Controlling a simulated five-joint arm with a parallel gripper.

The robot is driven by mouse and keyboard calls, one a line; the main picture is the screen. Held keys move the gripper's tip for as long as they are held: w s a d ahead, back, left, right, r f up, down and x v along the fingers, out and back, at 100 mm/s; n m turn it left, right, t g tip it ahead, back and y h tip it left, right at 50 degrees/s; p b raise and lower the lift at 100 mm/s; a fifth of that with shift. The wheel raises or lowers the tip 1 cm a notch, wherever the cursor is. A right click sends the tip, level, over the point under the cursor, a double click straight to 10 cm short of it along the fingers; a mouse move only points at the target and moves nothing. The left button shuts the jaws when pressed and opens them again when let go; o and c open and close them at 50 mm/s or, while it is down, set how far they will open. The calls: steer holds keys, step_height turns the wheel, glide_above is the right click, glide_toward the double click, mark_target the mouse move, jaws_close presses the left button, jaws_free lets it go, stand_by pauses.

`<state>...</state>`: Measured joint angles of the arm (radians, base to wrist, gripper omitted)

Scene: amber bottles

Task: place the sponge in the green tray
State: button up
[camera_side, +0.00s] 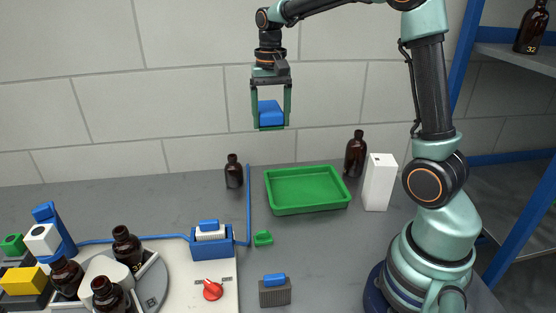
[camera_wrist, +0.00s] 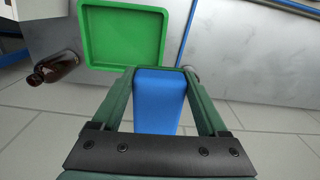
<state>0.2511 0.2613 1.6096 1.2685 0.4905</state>
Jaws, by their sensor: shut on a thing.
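A blue block, which I take to be the sponge (camera_side: 270,111), is held between the fingers of my gripper (camera_side: 272,125), high above the table. In the wrist view the sponge (camera_wrist: 158,100) sits between the two green fingers, and my gripper (camera_wrist: 160,72) is shut on it. The green tray (camera_side: 308,188) lies on the grey table, below and a little to the right of my gripper, and looks empty. In the wrist view the tray (camera_wrist: 122,36) shows at the upper left, past the fingertips, apart from the sponge.
Amber bottles stand to the left (camera_side: 234,172) and behind the right (camera_side: 356,155) of the tray. A white box (camera_side: 379,182) is right of it. A grey block with a blue top (camera_side: 275,291) stands in front.

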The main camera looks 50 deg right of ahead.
glide_above(308, 200)
steer(key=f, duration=0.1)
steer(key=shift+m, duration=0.3)
step_height(308, 200, down, 20)
steer(key=shift+f, duration=0.1)
steer(key=shift+f, duration=0.15)
steer(key=o, duration=1.2)
